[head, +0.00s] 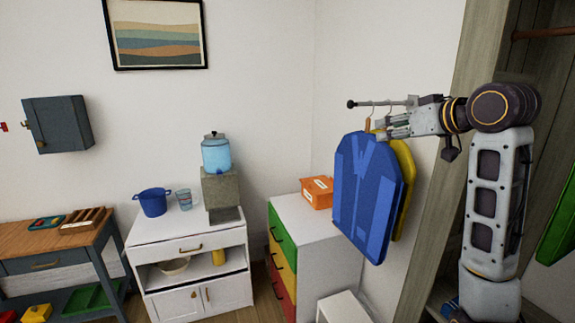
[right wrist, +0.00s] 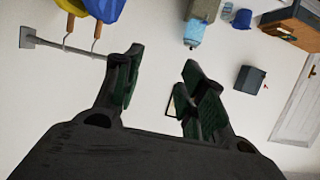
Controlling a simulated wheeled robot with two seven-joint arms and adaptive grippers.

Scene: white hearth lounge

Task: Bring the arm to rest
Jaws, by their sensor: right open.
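My right gripper (head: 386,127) is raised in front of the short wall rail (head: 372,103). In the right wrist view its two fingers (right wrist: 161,62) stand apart with nothing between them. A blue garment (head: 366,200) and a yellow garment (head: 406,170) behind it hang just below the rail. My left gripper is not in view.
A tall wooden wardrobe (head: 432,190) stands close on the right, behind my right arm. A drawer unit with an orange box (head: 317,192), a white cabinet (head: 190,236) with a water dispenser (head: 216,152) and a blue pot (head: 153,203), and a workbench (head: 50,240) line the walls.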

